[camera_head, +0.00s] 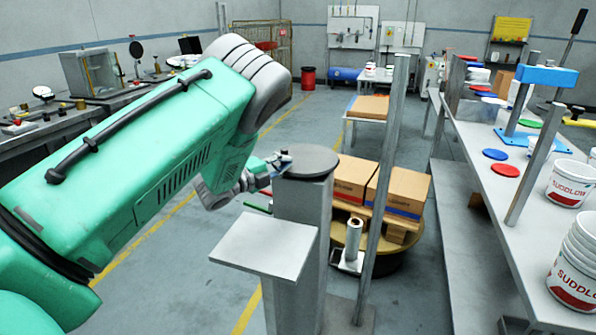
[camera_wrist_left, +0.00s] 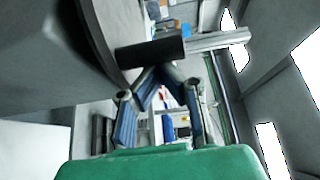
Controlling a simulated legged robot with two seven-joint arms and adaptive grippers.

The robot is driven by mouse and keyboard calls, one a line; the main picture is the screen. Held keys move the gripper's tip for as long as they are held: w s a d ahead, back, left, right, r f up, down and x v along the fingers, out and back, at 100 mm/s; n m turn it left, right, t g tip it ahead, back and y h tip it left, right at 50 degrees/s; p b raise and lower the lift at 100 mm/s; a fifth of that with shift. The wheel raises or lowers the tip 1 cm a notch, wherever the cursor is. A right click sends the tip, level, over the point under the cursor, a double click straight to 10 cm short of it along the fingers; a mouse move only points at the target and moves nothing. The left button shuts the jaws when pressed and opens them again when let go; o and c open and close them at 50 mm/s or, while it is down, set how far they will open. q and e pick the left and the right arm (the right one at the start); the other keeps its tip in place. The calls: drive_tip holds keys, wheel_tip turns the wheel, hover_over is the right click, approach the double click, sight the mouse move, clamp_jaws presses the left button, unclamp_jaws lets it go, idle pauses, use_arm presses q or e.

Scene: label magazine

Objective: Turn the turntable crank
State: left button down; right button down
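The turntable is a dark round disc (camera_head: 308,161) on top of a grey pedestal. Its dark rim (camera_wrist_left: 101,45) shows at upper left in the left wrist view. A black cylindrical crank handle (camera_wrist_left: 150,52) lies across that view beside the rim, with a grey bar at its right end. My left gripper (camera_head: 272,169) is at the left edge of the disc, its tips partly hidden in the head view. In the left wrist view, the blue-padded fingers of the gripper (camera_wrist_left: 158,74) bend together, tips close against the handle's lower side. They appear shut, not around the handle. My right gripper is out of view.
A grey plate (camera_head: 264,244) juts out in front of the pedestal. A grey post (camera_head: 385,190) stands to its right, with cardboard boxes (camera_head: 400,190) behind. A long bench (camera_head: 540,240) with white buckets (camera_head: 570,183) runs along the right.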

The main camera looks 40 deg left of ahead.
use_arm(q)
drive_tip(key=a, duration=0.3)
drive_tip(key=shift+w+a+f+b, duration=0.1)
drive_tip(key=shift+w+a+b, duration=0.1)
drive_tip(key=shift+a+b, duration=0.15)
drive_tip(key=shift+a, duration=0.1)
idle(0.4)
